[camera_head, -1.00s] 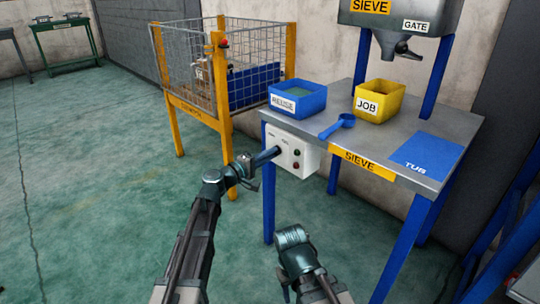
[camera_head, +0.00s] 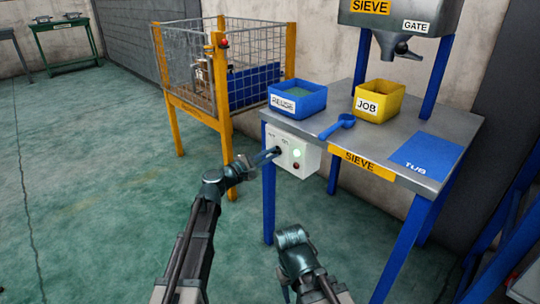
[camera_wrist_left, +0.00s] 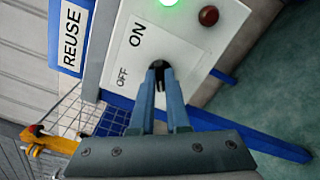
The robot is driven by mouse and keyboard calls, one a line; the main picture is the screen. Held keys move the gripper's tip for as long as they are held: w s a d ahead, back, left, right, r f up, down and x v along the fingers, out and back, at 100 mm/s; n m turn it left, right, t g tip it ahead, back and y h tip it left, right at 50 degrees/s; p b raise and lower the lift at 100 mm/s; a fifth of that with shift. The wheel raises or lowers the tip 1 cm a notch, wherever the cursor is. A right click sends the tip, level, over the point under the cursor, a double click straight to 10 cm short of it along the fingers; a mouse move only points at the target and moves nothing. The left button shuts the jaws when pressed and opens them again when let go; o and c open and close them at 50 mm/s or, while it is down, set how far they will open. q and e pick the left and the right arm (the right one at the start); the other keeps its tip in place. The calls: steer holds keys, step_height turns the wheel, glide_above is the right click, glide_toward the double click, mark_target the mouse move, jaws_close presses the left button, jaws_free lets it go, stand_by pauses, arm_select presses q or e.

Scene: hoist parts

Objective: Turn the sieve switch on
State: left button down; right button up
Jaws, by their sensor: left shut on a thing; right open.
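The sieve's white switch box (camera_head: 308,161) hangs under the table's front edge. Its green lamp (camera_head: 297,153) is brightly lit, and it also glows in the left wrist view (camera_wrist_left: 168,2). The red lamp (camera_head: 296,166) is dark. My left gripper (camera_head: 275,151) is at the box's left part. In the left wrist view, its fingers are shut on the dark switch (camera_wrist_left: 159,68) beside the ON and OFF labels. The fingers hide most of the switch, so I cannot read its angle. My right gripper (camera_head: 292,238) is open and low, in front of the table, apart from everything.
The sieve table (camera_head: 380,135) carries a blue REUSE bin (camera_head: 312,104), a blue scoop (camera_head: 338,126), a yellow JOB bin (camera_head: 384,106) and a blue TUB mat (camera_head: 428,153). A yellow-framed mesh cage (camera_head: 180,85) stands behind left. The green floor at left is clear.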

stand_by(0.4)
arm_select(q)
steer(key=c, duration=0.9)
jaws_free()
steer(key=v, duration=1.4)
